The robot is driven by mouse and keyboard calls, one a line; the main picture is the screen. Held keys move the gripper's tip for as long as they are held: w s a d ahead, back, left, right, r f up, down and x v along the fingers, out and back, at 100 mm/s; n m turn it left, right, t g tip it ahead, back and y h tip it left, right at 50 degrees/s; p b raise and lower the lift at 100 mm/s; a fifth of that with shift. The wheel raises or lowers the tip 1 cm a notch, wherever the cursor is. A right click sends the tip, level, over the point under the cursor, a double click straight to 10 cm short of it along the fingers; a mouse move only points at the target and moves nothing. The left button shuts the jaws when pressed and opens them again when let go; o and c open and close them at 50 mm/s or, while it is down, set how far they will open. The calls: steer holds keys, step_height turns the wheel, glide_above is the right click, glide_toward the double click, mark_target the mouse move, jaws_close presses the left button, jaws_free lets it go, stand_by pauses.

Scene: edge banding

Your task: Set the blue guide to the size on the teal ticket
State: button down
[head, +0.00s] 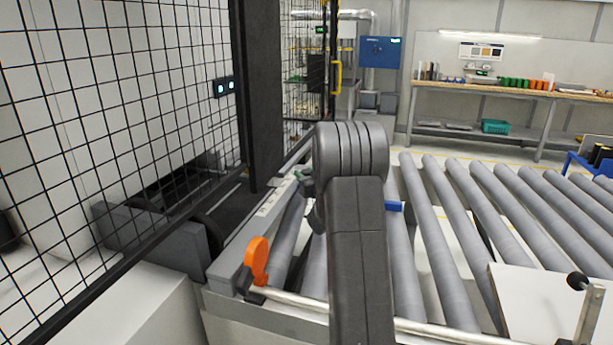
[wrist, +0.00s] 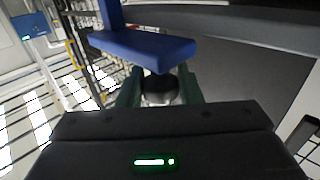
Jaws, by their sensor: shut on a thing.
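The blue guide (wrist: 145,48) fills the upper middle of the wrist view, just beyond my fingers. A small blue part of it (head: 394,206) shows right of my arm in the head view, over the rollers. My gripper (wrist: 158,84) has its two green fingers on either side of a dark round knob (wrist: 160,92) below the guide, and it is shut on that knob. In the head view my arm hides most of the guide and nearly all of the gripper. I cannot make out the teal ticket or any scale reading.
Grey rollers (head: 440,240) run across the right. An orange lever (head: 257,262) stands at the near left rail. A pale board (head: 535,300) lies at the lower right, near a black-knobbed post (head: 584,310). Black mesh fencing (head: 110,100) closes the left. A workbench (head: 510,90) stands behind.

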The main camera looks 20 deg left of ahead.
steer(key=s+d+b, duration=0.1)
steer(key=s+b, duration=0.8)
steer(key=s, duration=1)
steer(key=shift+s+b, duration=0.25)
steer(key=shift+b, duration=0.15)
steer(key=shift+d, duration=0.1)
steer(key=c, duration=1.1)
jaws_free()
steer(key=shift+o, duration=0.2)
steer(key=shift+d, duration=0.1)
steer(key=v, duration=0.7)
steer(key=shift+s, duration=0.15)
